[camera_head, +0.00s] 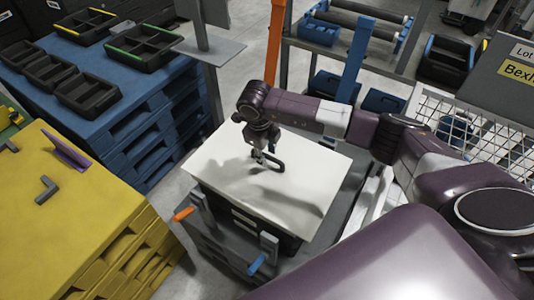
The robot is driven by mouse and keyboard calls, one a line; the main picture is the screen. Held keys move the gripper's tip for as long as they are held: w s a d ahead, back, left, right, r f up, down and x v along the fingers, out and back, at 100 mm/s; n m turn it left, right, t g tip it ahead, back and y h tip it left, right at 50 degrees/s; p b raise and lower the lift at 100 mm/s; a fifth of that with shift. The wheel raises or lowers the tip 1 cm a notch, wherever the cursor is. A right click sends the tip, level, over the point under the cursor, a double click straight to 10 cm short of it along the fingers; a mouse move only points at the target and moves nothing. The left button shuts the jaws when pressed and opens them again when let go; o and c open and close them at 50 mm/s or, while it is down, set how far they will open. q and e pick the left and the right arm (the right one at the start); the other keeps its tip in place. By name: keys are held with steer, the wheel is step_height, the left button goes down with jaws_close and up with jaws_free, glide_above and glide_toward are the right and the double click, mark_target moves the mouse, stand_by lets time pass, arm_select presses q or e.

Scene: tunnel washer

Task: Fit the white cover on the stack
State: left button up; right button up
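The white cover (228,187) is a broad flat panel with a dark loop handle (274,164) near its middle. It lies over the dark stack (284,240), whose front side shows below the cover's near edge. I cannot tell whether the cover rests fully on the stack or sits slightly above it. My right gripper (261,158) points down at the handle from above, its fingertips at or beside the handle's left end. The fingers are small and dark, so their grip is unclear. My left gripper is not in view.
The stack stands on a grey base with an orange lever (184,214) and a blue lever (257,264). A yellow pallet stack (75,240) is at left, a blue pallet stack (165,125) behind it.

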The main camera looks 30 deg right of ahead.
step_height(320, 180, up, 12)
steer(key=s+a, duration=0.1)
steer(key=a, duration=0.1)
steer(key=shift+f, duration=0.15)
